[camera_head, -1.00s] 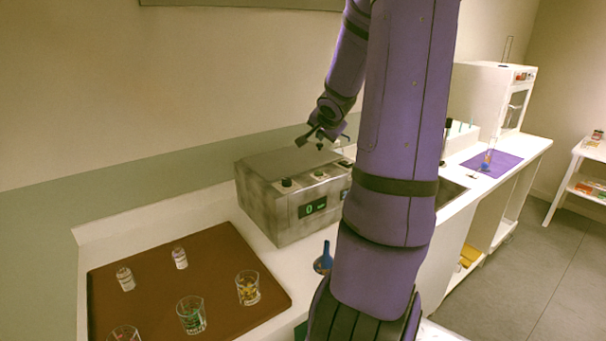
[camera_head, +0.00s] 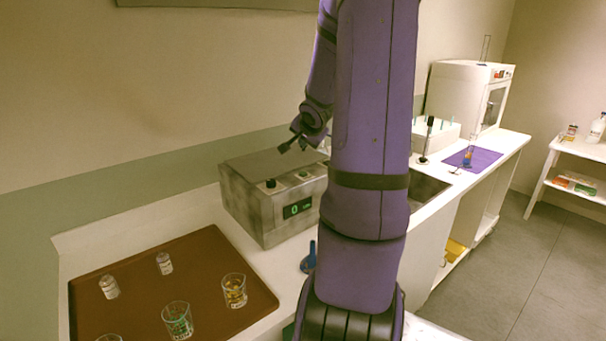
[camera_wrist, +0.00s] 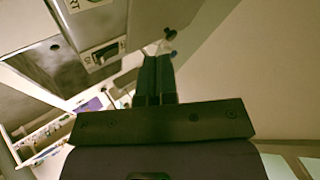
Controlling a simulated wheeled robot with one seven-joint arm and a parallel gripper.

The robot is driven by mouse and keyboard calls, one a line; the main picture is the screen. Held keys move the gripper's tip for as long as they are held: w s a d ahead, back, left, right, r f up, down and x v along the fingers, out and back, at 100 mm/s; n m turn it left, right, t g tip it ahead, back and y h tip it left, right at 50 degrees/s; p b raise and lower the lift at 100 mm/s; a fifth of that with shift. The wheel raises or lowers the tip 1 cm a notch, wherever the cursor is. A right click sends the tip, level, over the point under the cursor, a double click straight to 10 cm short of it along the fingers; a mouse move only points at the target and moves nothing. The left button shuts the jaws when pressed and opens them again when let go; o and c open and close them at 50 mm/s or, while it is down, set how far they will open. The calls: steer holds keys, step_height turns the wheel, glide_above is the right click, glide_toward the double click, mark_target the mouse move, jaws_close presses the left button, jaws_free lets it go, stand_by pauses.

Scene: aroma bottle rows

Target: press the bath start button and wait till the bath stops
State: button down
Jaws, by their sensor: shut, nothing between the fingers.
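The bath is a grey metal box (camera_head: 262,222) on the counter, left of my arm in the head view. Its front display (camera_head: 297,208) shows a green 0. A black knob (camera_head: 271,184) and a small greenish control (camera_head: 303,174) sit on its top front edge; my arm hides its right end. I cannot tell which control is the start button. My gripper (camera_head: 287,146) is shut and empty, above the box's top and apart from it. In the wrist view its closed fingers (camera_wrist: 157,78) point toward a small dark knob (camera_wrist: 170,34), with a panel (camera_wrist: 105,54) to their left.
A brown tray (camera_head: 205,255) with small bottles and glasses lies at the left. A blue item (camera_head: 309,258) stands in front of the box. A sink (camera_head: 428,187), a purple mat (camera_head: 482,153) and a white cabinet (camera_head: 460,92) are to the right. Open floor (camera_head: 500,270) lies at the right.

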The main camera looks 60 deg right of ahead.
mark_target(305, 173)
steer(key=shift+f, duration=3.55)
steer(key=shift+f, duration=0.1)
steer(key=shift+f, duration=0.3)
steer(key=shift+f, duration=0.35)
steer(key=shift+r, duration=0.1)
stand_by(0.4)
steer(key=shift+r, duration=0.7)
